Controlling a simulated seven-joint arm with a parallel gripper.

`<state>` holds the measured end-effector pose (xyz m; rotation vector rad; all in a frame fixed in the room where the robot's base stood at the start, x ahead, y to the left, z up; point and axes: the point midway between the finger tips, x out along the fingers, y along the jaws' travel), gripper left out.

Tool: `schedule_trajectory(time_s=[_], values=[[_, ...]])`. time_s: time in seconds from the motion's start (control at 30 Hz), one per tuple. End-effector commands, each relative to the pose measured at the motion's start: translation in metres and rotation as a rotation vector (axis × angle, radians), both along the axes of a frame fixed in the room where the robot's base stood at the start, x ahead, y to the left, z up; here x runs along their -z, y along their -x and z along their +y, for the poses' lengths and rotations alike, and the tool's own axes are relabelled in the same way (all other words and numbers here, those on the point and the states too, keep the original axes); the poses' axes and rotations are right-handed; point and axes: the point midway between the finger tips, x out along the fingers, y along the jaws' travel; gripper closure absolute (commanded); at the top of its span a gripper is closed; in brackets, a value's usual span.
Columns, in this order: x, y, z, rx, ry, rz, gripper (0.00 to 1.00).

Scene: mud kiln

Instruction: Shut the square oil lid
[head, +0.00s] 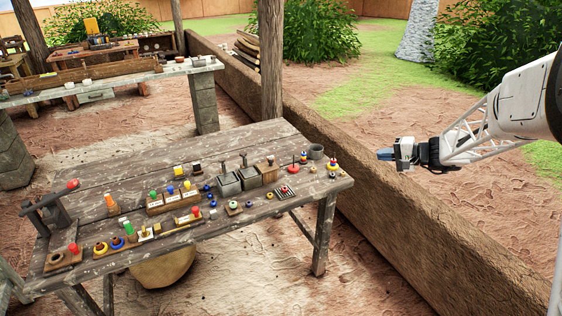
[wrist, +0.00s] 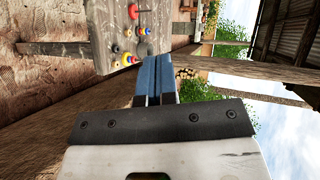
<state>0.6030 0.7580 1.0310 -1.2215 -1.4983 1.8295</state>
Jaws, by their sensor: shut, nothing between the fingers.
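My gripper (head: 381,154) is shut and empty. It is held out in the air to the right of the workbench, over the low mud wall, apart from everything on the bench. Its blue fingers (wrist: 154,60) lie side by side in the wrist view. On the bench, in the head view, a row of square boxes stands at the back middle: a grey box (head: 228,187), a second grey box (head: 250,182) and a brown box (head: 270,177). Thin uprights show behind them. They are too small to tell which has the square oil lid or how it stands.
The wooden workbench (head: 100,200) carries several small coloured knobs, pegs and rings, with a grey cup (head: 316,152) at its right end. A wooden post (head: 271,60) rises behind it. The mud wall (head: 400,225) runs along its right side. A second bench (head: 185,68) stands farther back.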

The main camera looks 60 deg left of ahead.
Motion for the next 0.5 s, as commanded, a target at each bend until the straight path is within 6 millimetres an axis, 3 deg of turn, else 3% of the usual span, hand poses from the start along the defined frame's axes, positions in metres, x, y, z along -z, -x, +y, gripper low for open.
schedule_trajectory(time_s=[0.1,0.5], values=[[0.022,0.008,0.039,-0.011,-0.039,0.025,1.0],[0.094,0.046,0.154,-0.025,-0.17,0.102,1.0]])
